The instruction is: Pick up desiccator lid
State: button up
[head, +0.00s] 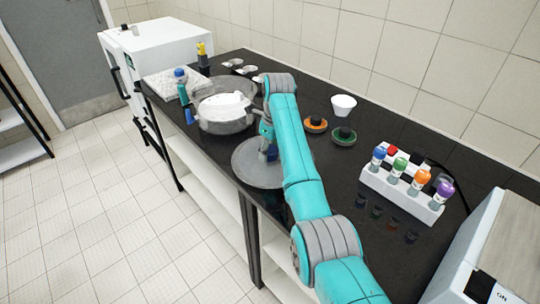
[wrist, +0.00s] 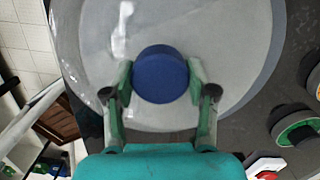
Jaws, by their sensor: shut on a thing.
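The desiccator lid (head: 252,174) is a wide, grey, see-through disc with a blue knob (wrist: 160,75) at its middle. It shows near the front edge of the black bench in the head view, and its disc (wrist: 235,45) fills much of the wrist view. My gripper (wrist: 161,72) is shut on the knob, with one finger on each side. In the head view my gripper (head: 268,141) is partly hidden by my arm. I cannot tell whether the lid touches the bench. A round grey vessel (head: 226,123), perhaps the desiccator base, stands just behind and left of the lid.
A white rack (head: 402,193) with several colour-capped bottles stands on the right of the bench. An orange-and-black disc (head: 315,124), a green-and-black disc (head: 343,136) and a white bowl (head: 343,105) lie beyond my arm. A white cabinet (head: 165,45) stands at the far left.

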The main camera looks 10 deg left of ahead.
aim_at(269, 149)
notch_tip(269, 149, up, 10)
jog(key=shift+r, duration=0.1)
dwell(0.4)
jog(key=shift+a, duration=0.1)
